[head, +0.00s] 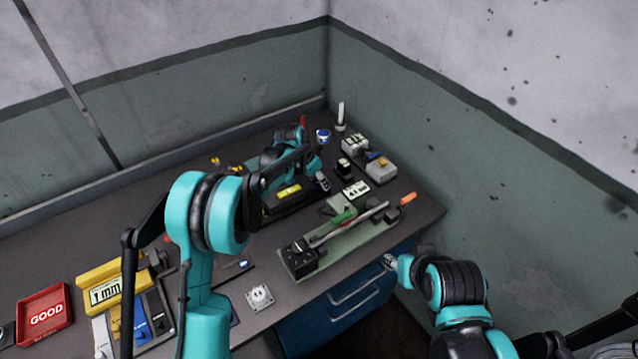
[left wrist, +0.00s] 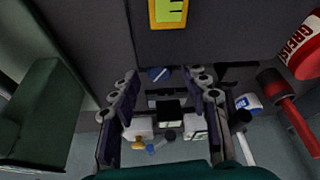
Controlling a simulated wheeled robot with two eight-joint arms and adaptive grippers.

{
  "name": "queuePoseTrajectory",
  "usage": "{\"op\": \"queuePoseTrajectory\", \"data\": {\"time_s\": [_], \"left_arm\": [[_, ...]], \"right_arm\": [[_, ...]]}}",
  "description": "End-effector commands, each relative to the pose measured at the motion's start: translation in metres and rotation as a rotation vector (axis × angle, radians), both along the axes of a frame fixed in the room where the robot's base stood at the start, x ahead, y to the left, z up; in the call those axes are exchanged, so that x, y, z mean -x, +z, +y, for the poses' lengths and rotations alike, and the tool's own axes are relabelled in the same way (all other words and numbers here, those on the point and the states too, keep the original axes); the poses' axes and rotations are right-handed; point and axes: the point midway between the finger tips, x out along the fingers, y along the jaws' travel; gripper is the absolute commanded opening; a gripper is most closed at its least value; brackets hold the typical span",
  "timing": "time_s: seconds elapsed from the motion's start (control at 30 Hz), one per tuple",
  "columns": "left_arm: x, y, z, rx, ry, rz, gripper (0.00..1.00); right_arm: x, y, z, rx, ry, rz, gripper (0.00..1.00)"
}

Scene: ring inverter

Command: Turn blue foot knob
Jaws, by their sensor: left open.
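A small round blue knob (left wrist: 158,74) with a white line across it shows in the left wrist view, on a dark surface below a yellow label (left wrist: 168,12). My left gripper (left wrist: 162,77) is open and empty. Its two dark fingers stand apart on either side of the knob in that view, but I cannot tell how far above it they are. In the head view my left arm reaches over the back of the bench and I cannot make out the knob. My right gripper (head: 389,262) is low by the bench's front edge, small and partly hidden by its arm.
A green-based fixture with a black dial box (head: 299,256) lies in front. White boxes (left wrist: 198,127) and a black block (left wrist: 170,112) stand beyond the knob. A red GREASE can (left wrist: 308,48) is at right. A red GOOD tray (head: 45,315) is at left.

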Motion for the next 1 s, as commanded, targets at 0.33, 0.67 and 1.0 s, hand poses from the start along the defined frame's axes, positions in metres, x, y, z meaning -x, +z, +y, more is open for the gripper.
{"op": "queuePoseTrajectory", "data": {"time_s": [0.33, 0.67, 1.0], "left_arm": [[-0.0048, -0.0164, -0.0048, 0.0, 0.0, 0.0, 0.46], [-0.0047, -0.0161, -0.0046, 0.0, 0.0, 0.0, 0.0], [-0.0041, -0.0165, -0.0046, -0.002, 0.121, 0.001, 0.0]], "right_arm": [[-0.0001, -0.0042, 0.0, 0.0, 0.0, 0.0, 0.4], [-0.0001, -0.0041, 0.0, 0.0, 0.0, 0.0, 0.4], [-0.0001, -0.006, 0.0, 0.0, 0.0, 0.0, 0.4]]}}
